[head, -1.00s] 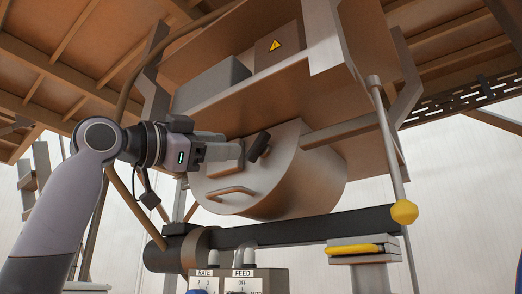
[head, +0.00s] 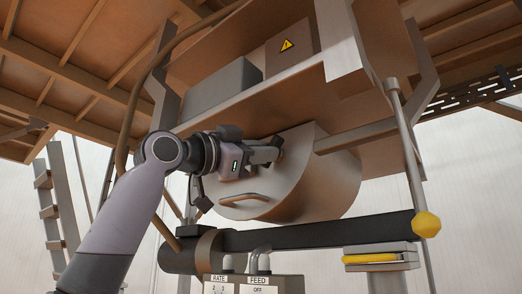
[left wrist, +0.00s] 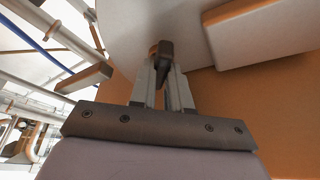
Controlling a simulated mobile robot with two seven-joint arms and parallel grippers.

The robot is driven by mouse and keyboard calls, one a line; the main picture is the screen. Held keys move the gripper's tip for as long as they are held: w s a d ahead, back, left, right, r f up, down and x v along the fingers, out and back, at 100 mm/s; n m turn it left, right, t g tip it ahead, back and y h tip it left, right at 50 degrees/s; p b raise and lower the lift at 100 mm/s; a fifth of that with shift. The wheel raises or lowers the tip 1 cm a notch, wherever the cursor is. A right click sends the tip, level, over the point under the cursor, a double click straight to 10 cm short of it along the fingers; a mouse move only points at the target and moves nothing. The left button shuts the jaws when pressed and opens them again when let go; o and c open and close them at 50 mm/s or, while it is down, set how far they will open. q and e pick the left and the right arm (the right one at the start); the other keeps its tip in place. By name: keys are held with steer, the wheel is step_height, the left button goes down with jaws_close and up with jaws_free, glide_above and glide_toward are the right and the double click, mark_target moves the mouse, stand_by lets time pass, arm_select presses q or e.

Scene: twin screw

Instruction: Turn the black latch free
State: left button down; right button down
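The black latch (head: 278,144) is a small dark handle on the front face of a round metal drum cover (head: 318,187). My left gripper (head: 270,154) reaches it from the left in the head view. In the left wrist view, the latch's dark end (left wrist: 165,50) shows at the fingertips. The two fingers of my left gripper (left wrist: 165,74) stand close on either side of it, with a narrow gap between them. Whether they press on the latch cannot be told. The fingers hide part of the latch. My right gripper is not in view.
A curved handle (head: 244,198) sits lower on the cover. A dark horizontal bar (head: 320,233) and a control box (head: 254,285) are below. A pole with a yellow knob (head: 427,224) stands at right. A grey box (head: 222,87) is above.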

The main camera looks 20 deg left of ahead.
arm_select(q)
steer(key=shift+n, duration=0.4)
steer(key=shift+s+d+f+n+t+y+b, duration=0.1)
steer(key=shift+n+t+y+b, duration=0.4)
steer(key=shift+n, duration=1.25)
steer(key=shift+d+r+n+t+y+b, duration=0.1)
steer(key=shift+n+t+y, duration=0.75)
steer(key=shift+n, duration=0.95)
steer(key=shift+s+d+f+n+t+y+b, duration=0.1)
steer(key=shift+n+t+y+b, duration=0.3)
steer(key=shift+n+y, duration=0.9)
steer(key=shift+w+n+h, duration=0.1)
steer(key=shift+n+h, duration=0.25)
steer(key=shift+n, duration=0.4)
steer(key=c, duration=1.1)
jaws_free()
